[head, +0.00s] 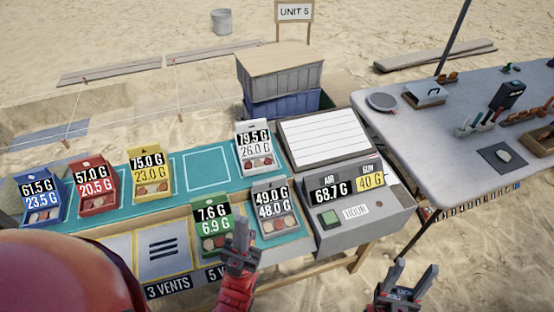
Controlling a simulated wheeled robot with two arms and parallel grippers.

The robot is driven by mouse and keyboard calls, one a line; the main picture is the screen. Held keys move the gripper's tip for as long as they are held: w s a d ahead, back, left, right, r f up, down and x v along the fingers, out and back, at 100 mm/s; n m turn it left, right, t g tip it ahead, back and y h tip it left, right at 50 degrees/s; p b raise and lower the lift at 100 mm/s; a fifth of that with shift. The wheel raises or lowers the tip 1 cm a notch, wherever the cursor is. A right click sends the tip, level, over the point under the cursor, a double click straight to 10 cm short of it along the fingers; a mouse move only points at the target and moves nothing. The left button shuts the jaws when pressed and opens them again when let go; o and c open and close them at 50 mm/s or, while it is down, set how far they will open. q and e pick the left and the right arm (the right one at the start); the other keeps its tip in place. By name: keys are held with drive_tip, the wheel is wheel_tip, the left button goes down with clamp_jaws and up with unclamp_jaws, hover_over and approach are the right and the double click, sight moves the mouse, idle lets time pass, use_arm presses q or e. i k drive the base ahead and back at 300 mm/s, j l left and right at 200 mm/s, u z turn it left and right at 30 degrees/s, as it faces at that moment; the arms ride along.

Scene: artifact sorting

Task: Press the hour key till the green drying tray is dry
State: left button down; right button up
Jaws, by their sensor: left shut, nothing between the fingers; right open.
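The green drying tray (197,213) stands at the front edge of the table, with small pieces in it and labels reading 7.6 G and 6.9 G. A green square key (330,217) is on the front of the grey machine (366,232), beside a white label (355,212) that seems to read HOUR. The machine's display (345,187) shows AIR 68.7 G and SUN 40 G. My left gripper (241,227) is shut and empty, just right of the green tray and left of the key, apart from the key. My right gripper (415,270) is open and empty, lower right of the machine.
Blue (41,215), red (97,205), yellow (152,194), white (258,175) and grey (276,230) trays stand on the teal mat (181,163). Stacked crates (280,80) are behind. A grey table (400,130) with tools is at right.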

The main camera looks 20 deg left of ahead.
sight(213, 216)
drive_tip(key=u, duration=1.1)
